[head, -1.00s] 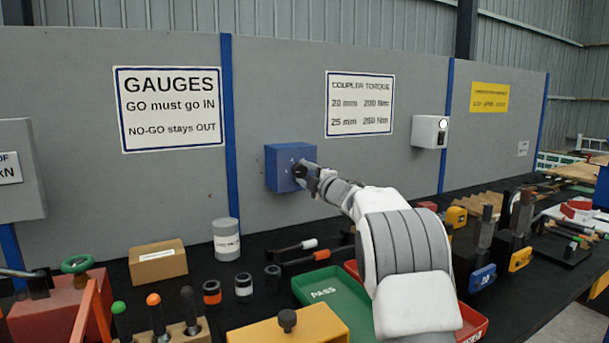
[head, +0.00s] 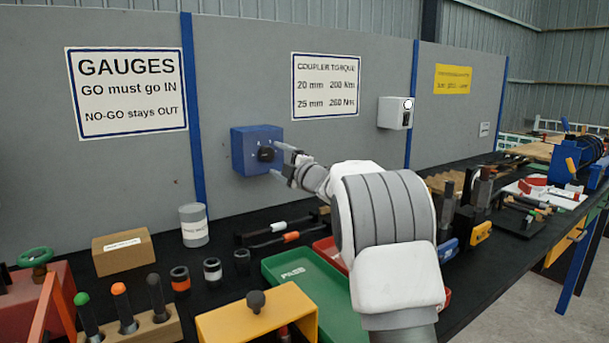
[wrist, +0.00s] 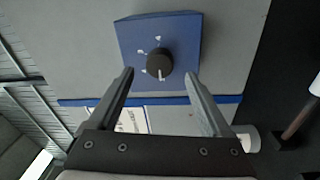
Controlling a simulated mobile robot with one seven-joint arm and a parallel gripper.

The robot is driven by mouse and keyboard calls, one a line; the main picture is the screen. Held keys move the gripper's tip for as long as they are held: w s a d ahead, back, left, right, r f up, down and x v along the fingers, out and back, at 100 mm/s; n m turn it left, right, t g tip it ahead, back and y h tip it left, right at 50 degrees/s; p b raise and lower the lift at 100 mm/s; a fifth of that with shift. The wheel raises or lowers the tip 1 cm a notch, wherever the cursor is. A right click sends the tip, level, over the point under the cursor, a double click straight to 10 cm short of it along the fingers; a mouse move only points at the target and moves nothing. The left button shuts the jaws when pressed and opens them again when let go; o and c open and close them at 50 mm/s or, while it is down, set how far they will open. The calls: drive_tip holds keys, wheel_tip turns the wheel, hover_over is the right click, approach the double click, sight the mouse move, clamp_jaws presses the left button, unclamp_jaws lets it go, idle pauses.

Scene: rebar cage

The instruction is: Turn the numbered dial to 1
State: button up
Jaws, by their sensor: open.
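The numbered dial is a round black knob (head: 266,154) on the front of a blue box (head: 243,142) fixed to the grey wall panel. In the wrist view the black knob (wrist: 159,65) has a pale pointer line, with several small white marks around part of it on the blue face (wrist: 185,35). The numbers are too small to read. My gripper (head: 281,163) is open and empty, just in front of the box and to the right of the knob. In the wrist view its two fingers (wrist: 160,76) stand apart on either side below the knob, not touching it.
A green tray (head: 315,290), a yellow stand (head: 262,318), a cardboard box (head: 122,252) and a grey can (head: 194,225) stand on the black bench below. A white wall box (head: 395,112) hangs to the right. The space around the blue box is clear.

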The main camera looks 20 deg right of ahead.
drive_tip(key=v, duration=1.3)
drive_tip(key=shift+s+p, duration=0.15)
drive_tip(key=shift+p, duration=0.2)
drive_tip(key=shift+d+f, duration=0.1)
drive_tip(key=shift+d, duration=0.05)
